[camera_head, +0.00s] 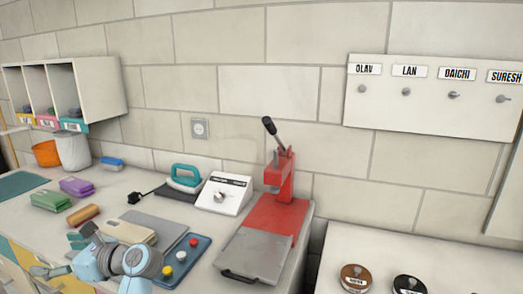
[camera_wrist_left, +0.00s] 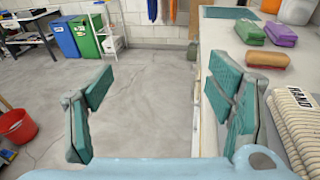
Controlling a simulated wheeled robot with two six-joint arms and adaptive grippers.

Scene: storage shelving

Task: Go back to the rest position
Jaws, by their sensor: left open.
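My left gripper (camera_head: 58,256) is at the lower left of the head view, by the counter's front edge. Its light blue wrist shows beside the folded cream cloth (camera_head: 128,231). In the left wrist view the two teal-padded fingers of the gripper (camera_wrist_left: 158,85) stand wide apart with nothing between them, only floor behind. The right finger is close to the counter edge, beside the cream cloth with a name label (camera_wrist_left: 297,108). My right gripper is in neither view.
The counter (camera_head: 130,185) holds a rolled brown cloth (camera_head: 84,215), green (camera_head: 50,201) and purple (camera_head: 77,187) bundles, a blue tray (camera_head: 187,262), an iron (camera_head: 185,178) and a red press (camera_head: 283,215). Open floor (camera_wrist_left: 155,110) lies left of the counter. A red bucket (camera_wrist_left: 17,126) stands there.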

